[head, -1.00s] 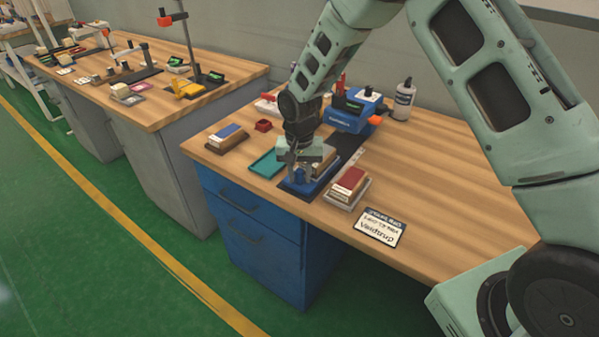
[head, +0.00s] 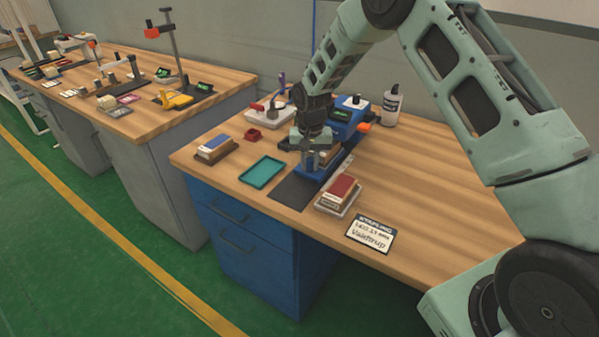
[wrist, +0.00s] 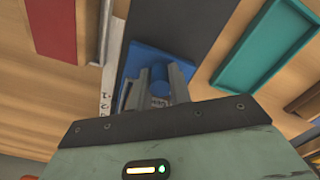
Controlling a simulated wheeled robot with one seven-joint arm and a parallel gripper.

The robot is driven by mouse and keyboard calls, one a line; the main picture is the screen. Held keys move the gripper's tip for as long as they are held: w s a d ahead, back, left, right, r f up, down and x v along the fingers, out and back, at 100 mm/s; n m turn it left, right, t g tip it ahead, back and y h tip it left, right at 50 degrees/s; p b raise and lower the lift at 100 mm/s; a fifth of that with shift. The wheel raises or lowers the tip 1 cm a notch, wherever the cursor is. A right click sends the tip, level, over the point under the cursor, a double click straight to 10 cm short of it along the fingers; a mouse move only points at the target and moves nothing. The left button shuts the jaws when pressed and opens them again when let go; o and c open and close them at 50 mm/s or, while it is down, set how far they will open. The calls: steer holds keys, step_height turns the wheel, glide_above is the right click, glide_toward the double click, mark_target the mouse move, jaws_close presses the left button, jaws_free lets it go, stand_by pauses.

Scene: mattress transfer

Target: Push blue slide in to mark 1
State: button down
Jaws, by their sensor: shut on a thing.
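The blue slide (head: 312,180) lies on a dark mat on the wooden bench, in front of the blue machine (head: 345,131). My gripper (head: 315,165) points down over it, its fingers closed around the slide's round blue knob. In the wrist view the slide (wrist: 152,60) shows with its knob (wrist: 160,73) between the fingers. A pale scale strip (wrist: 107,87) with small marks runs along one side of the slide; it also shows in the head view (head: 345,166). I cannot read which mark the slide stands at. My gripper hides part of the slide.
A red-topped block on a tray (head: 340,187) sits close to the right. A teal tray (head: 262,172) lies to the left, past bare dark mat (head: 290,193). A label card (head: 371,235) lies near the front edge. A white bottle (head: 392,105) stands behind.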

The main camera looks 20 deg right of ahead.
steer(key=shift+w+d, duration=0.1)
steer(key=shift+w, duration=0.05)
steer(key=shift+r, duration=0.1)
steer(key=c, duration=1.6)
jaws_free()
steer(key=shift+o, duration=0.2)
step_height(320, 180, up, 17)
steer(key=b, duration=0.1)
steer(key=shift+r+b, duration=0.2)
steer(key=shift+b, duration=0.15)
